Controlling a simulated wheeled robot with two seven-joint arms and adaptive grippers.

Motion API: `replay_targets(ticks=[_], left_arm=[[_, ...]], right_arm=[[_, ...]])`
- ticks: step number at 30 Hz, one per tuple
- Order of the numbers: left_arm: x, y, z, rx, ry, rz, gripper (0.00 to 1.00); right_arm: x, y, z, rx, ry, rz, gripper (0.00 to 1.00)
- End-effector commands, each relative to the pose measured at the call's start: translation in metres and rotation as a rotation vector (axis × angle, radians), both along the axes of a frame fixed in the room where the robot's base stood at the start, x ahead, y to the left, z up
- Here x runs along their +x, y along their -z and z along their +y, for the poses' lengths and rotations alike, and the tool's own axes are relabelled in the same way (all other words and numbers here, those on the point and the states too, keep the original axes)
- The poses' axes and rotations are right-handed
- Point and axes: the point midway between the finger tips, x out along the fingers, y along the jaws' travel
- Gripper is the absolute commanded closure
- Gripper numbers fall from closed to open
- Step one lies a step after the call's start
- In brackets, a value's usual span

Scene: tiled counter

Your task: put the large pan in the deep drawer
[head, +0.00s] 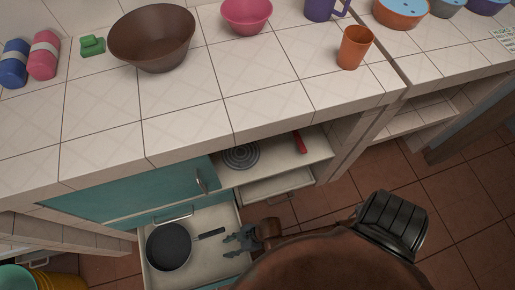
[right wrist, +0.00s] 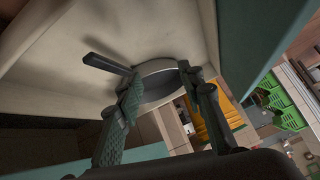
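A black pan (head: 169,246) with a straight dark handle lies flat inside the pulled-out lower drawer (head: 153,272). Its handle points right, towards my right gripper. My right gripper (head: 231,246) is open and empty at the drawer's right side, just beyond the handle's end. In the right wrist view, the two fingers (right wrist: 159,73) are spread apart, with the pan (right wrist: 157,88) seen behind and between them on the pale drawer floor (right wrist: 150,35). I see no contact with the pan. My left gripper is not in view.
Above are a teal cabinet front (head: 140,190) and an open shelf with a ringed dark disc (head: 240,155) and a red item (head: 300,141). A shallower drawer (head: 277,186) is also out. A brown bowl (head: 152,40) and orange cup (head: 354,48) stand on the counter.

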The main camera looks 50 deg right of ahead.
Motion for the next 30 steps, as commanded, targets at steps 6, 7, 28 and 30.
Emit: replay_targets(ticks=[6, 7, 28, 30], left_arm=[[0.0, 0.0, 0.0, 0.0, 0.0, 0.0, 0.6], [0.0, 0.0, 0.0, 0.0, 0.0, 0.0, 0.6], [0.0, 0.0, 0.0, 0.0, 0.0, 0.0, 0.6], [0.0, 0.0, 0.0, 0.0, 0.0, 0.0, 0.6]], right_arm=[[-0.058, -0.03, -0.047, -0.009, 0.224, 0.144, 0.65], [-0.066, -0.033, -0.057, -0.017, 0.256, 0.164, 0.65], [-0.185, -0.078, -0.198, -0.193, 0.584, 0.397, 0.65], [-0.185, -0.078, -0.198, -0.193, 0.584, 0.397, 0.65]])
